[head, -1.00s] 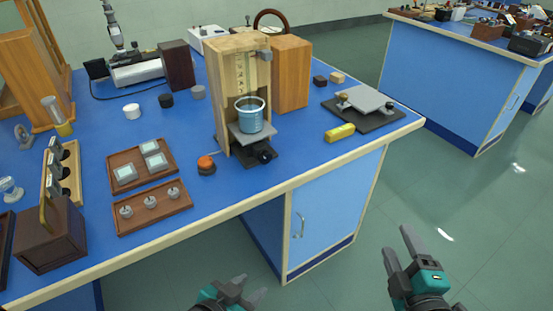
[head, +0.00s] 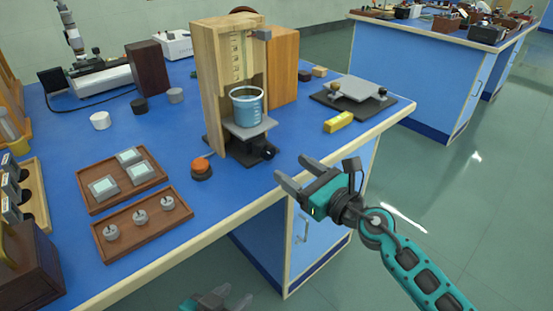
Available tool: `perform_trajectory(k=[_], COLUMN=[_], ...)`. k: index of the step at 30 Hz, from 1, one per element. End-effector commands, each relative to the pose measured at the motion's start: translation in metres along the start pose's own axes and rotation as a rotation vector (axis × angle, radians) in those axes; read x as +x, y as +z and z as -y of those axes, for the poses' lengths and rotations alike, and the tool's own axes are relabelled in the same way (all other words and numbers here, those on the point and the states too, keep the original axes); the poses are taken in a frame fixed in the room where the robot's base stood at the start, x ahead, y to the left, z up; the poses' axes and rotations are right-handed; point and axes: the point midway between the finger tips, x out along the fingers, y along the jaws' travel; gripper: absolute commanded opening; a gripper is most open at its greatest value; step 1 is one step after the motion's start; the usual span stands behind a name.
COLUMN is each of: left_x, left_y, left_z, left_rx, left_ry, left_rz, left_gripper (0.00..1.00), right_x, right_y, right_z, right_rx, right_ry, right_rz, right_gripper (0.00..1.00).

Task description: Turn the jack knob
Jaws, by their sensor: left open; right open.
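The jack (head: 243,131) stands inside a wooden frame (head: 208,88) near the bench's front edge, its platform bearing a beaker of blue liquid (head: 247,108). The black jack knob (head: 269,152) faces the front right at the jack's base. My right gripper (head: 293,172) is open and empty, its fingers pointing left, just below and right of the knob in the picture, apart from it. My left gripper (head: 230,298) is open and low at the bottom edge, below the bench top; its arm is mostly out of frame.
An orange-topped button (head: 202,168) sits left of the jack. A yellow block (head: 338,122) and a grey plate on a dark base (head: 358,90) lie to the right. Wooden trays (head: 148,228) fill the left front. The bench edge (head: 210,239) runs between my grippers.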

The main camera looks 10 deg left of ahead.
Motion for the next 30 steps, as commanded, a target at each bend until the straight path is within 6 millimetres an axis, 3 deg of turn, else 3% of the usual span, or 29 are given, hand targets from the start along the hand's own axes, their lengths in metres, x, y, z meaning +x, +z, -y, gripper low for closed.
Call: perform_trajectory(k=[3,9,23,30], left_x=[0.004,0.008,0.008,0.008], left_y=[0.010,0.020,0.023,0.023], left_z=[0.000,0.001,0.004,0.004], left_rx=[-0.001,-0.001,0.011,0.011], left_ry=[0.000,-0.001,-0.002,-0.003], left_rz=[0.005,0.012,0.016,0.015], left_gripper=[0.43,0.43,0.43,0.43], right_x=[0.025,0.052,0.062,0.062], right_y=[-0.002,-0.002,0.000,-0.001], right_z=[-0.001,0.000,0.000,0.000], right_rx=[0.002,0.003,0.003,0.003], right_ry=[0.000,-0.001,-0.001,-0.001], right_rz=[0.002,0.002,0.001,0.001], right_gripper=[0.63,0.63,0.63,0.40])
